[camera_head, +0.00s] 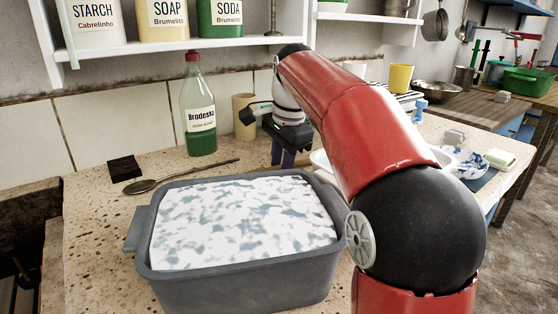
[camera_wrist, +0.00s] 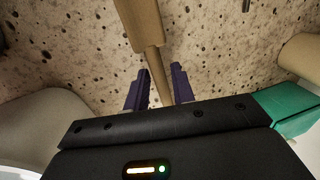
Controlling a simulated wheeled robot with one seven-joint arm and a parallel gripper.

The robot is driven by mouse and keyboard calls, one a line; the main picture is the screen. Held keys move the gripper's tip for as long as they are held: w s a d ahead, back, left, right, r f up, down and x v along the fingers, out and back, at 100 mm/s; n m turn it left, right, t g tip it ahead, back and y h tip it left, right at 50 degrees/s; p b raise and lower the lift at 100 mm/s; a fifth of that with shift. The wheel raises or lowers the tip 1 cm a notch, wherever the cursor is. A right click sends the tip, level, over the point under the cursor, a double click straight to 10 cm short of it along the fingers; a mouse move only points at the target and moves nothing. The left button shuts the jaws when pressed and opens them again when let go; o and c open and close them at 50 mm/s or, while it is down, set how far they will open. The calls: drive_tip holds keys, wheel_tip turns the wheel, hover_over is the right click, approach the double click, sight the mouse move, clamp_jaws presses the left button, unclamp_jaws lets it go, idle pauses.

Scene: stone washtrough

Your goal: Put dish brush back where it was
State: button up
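The dish brush (camera_wrist: 148,25) is a tan wooden piece at the top middle of the wrist view. It has a wide part above and a thinner handle running down between my fingers. Its lower end is hidden by my gripper's body. My gripper (camera_wrist: 161,72) has two purple fingers standing apart, with the handle close to the right finger and a strip of counter showing on the left. I cannot tell whether the handle touches a finger.
The grey trough (camera_head: 240,292) of foamy water stands in front. A green bottle (camera_head: 199,115), tan cylinder (camera_head: 243,117), wooden spoon (camera_head: 185,175) and black block (camera_head: 124,168) are on the speckled counter (camera_head: 95,222). A shelf (camera_head: 170,46) hangs above. White dishes lie right of my arm.

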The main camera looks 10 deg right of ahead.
drive_tip(key=shift+o, duration=0.7)
drive_tip(key=shift+r, duration=0.1)
drive_tip(key=shift+f+b, duration=0.3)
drive_tip(key=shift+b, duration=0.35)
wheel_tip(320, 180, up, 8)
drive_tip(key=s+p, duration=0.1)
drive_tip(key=p, duration=0.1)
drive_tip(key=shift+s+d, duration=0.25)
drive_tip(key=shift+s, duration=0.05)
